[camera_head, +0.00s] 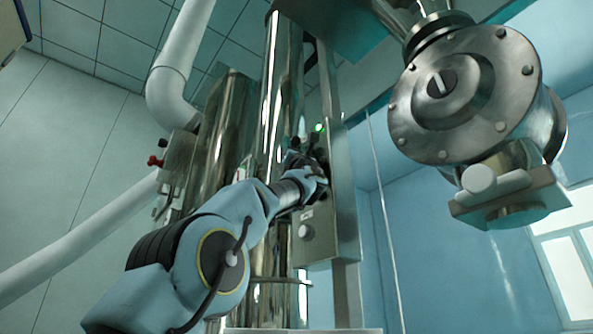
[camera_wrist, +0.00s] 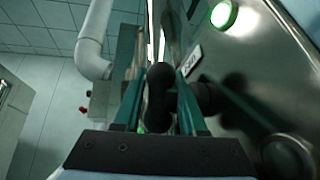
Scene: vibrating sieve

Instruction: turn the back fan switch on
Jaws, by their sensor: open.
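A metal control panel (camera_head: 318,245) stands on the column in the head view and fills the right of the wrist view (camera_wrist: 265,85). My gripper (camera_head: 312,170) is in front of its upper part. In the wrist view my gripper (camera_wrist: 157,70) has its two teal fingers apart, with a dark rounded knob (camera_wrist: 158,95) showing between them. I cannot tell whether the fingers touch it. The knob looks like a switch handle, but its label (camera_wrist: 193,60) is too blurred to read, so I cannot tell if it is the back fan switch.
A green lit button (camera_wrist: 224,15) is on the panel, and a round metal button (camera_wrist: 288,157) is lower down. A box with red knobs (camera_head: 176,160) stands left of the steel cylinders. A large flanged valve (camera_head: 470,95) hangs at upper right. White pipes (camera_head: 180,65) run at left.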

